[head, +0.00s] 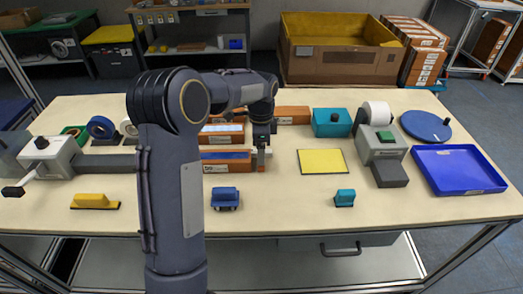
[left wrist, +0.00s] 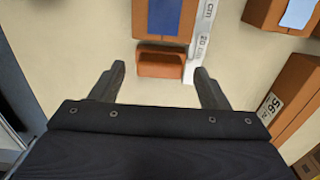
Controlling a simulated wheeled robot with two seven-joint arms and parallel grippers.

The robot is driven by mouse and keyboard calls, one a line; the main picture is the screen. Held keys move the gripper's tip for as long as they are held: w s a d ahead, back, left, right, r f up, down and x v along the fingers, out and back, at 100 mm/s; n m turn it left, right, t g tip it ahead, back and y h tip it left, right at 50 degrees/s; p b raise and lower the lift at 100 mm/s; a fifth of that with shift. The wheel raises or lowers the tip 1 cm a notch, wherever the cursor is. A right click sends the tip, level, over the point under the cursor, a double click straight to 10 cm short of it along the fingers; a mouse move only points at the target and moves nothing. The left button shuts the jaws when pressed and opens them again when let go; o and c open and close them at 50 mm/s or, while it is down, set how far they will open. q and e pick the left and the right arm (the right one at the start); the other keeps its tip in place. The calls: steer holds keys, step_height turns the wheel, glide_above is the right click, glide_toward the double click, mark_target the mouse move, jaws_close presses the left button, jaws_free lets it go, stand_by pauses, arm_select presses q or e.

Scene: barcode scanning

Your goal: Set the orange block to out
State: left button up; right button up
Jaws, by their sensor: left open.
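Several orange-brown blocks lie on the table, and I cannot tell which one the task means. One with a blue top (head: 225,160) lies just left of my left gripper (head: 262,160) in the head view. Another orange block (head: 293,115) lies farther back. In the left wrist view, my left gripper (left wrist: 158,88) is open, its two fingers apart with nothing held. A small orange block end (left wrist: 161,65) shows just past the fingertips, beside a pale strip marked "20 cm" (left wrist: 203,40). A blue-labelled orange block (left wrist: 165,15) is above it. My right gripper is not in view.
A yellow pad (head: 322,161), a grey device with a paper roll (head: 380,150), a blue tray (head: 459,169) and a round blue disc (head: 426,126) are on the right. A blue stamp-like item (head: 225,197) and teal one (head: 345,198) are in front. The front strip is mostly clear.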

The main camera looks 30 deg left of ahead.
arm_select(q)
steer(key=shift+f, duration=0.75)
